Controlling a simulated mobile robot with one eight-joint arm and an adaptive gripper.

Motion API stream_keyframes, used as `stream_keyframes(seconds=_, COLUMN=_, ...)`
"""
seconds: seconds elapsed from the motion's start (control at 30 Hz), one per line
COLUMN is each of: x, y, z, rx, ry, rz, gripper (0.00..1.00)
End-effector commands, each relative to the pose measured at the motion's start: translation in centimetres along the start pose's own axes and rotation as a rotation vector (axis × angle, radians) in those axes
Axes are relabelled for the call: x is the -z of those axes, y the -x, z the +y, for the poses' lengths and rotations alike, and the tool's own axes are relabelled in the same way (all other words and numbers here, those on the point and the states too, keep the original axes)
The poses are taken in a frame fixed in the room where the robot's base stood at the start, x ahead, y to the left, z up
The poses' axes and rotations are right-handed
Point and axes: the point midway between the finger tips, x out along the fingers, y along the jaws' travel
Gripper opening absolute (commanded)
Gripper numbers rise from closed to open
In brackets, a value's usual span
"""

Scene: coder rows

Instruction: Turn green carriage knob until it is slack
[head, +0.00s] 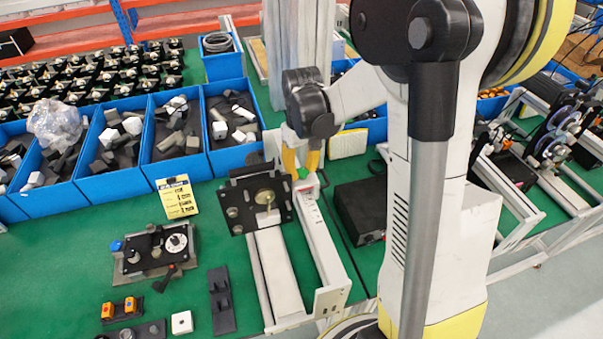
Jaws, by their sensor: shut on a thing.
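My gripper (302,168) points down with its two yellow fingers at the far end of a white rail fixture (323,236). It is shut on the small green carriage knob (303,173), which shows as a sliver of green between the fingertips. The fingers hide most of the knob, so I cannot tell how tight or slack it is. A bit of red and a white label lie just below it on the carriage. A black plate (240,193) with a brass disc stands just left of the knob.
A black box (360,208) stands close right of the rail. Blue bins (235,158) of black and white parts line the back left. A yellow card (178,197) and a black dial device (153,249) are at left. Green mat is bare between them.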

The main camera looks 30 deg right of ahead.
Motion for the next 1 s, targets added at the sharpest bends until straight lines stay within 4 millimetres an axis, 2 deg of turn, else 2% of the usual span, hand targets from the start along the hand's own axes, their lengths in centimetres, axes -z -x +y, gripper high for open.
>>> stream_keyframes(seconds=0.1, x=-0.17, y=-0.06, z=-0.01, rx=0.0, ry=0.097, rz=-0.003, gripper=0.0)
stream_keyframes(seconds=0.47, x=-0.38, y=-0.09, z=-0.02, rx=0.0, ry=0.152, rz=-0.008, gripper=0.0)
stream_keyframes(seconds=0.57, x=-0.46, y=-0.15, z=-0.06, rx=0.0, ry=0.294, rz=-0.008, gripper=0.0)
stream_keyframes(seconds=0.8, x=-0.54, y=-0.05, z=-0.07, rx=-0.002, ry=0.746, rz=-0.009, gripper=0.0)
stream_keyframes(seconds=1.0, x=-0.52, y=0.07, z=-0.08, rx=-0.003, ry=0.985, rz=-0.007, gripper=0.0)
